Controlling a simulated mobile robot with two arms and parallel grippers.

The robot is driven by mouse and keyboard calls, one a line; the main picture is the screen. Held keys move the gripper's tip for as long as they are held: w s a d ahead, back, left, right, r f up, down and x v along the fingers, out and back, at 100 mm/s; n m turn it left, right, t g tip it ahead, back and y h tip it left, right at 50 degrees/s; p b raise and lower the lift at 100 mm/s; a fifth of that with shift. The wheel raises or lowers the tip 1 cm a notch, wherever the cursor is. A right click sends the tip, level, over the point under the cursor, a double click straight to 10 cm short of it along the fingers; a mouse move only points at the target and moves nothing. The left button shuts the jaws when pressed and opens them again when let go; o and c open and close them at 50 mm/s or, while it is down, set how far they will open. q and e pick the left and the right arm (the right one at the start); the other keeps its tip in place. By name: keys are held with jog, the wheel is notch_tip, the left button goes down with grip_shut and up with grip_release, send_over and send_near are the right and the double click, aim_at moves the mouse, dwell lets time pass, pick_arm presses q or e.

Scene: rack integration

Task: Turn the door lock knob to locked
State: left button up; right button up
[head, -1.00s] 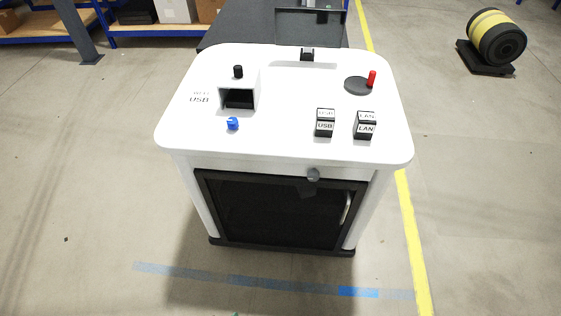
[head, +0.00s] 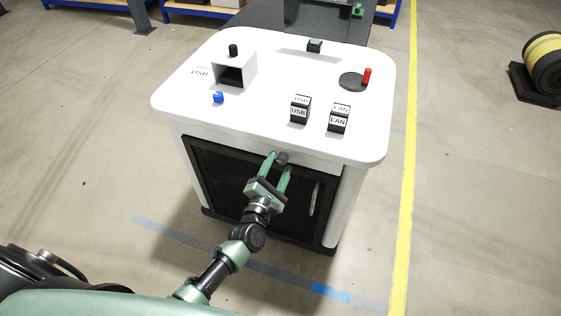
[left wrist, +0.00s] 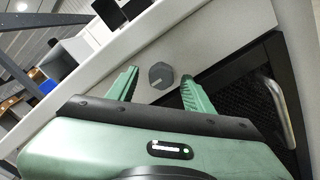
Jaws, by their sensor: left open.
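The door lock knob (head: 283,157) is a small dark grey knob on the white front strip above the black door (head: 222,178). In the left wrist view the knob (left wrist: 161,75) shows with a light mark at its lower left edge. My left gripper (head: 281,162) is open, with its green fingers reaching up toward the knob. In the left wrist view the fingertips of my left gripper (left wrist: 160,78) lie on either side of the knob, with gaps; I cannot tell whether they reach around it. My right gripper is not in view.
The white cabinet top (head: 265,90) carries a blue knob (head: 218,97), a USB block (head: 300,110), a LAN block (head: 339,118) and a red lever (head: 367,75). The metal door handle (head: 314,198) is right of my gripper. A cable reel (head: 545,62) stands far right.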

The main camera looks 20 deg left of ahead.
pick_arm(q)
jog(key=shift+w+d, duration=0.15)
jog(key=shift+w, duration=0.6)
grip_shut()
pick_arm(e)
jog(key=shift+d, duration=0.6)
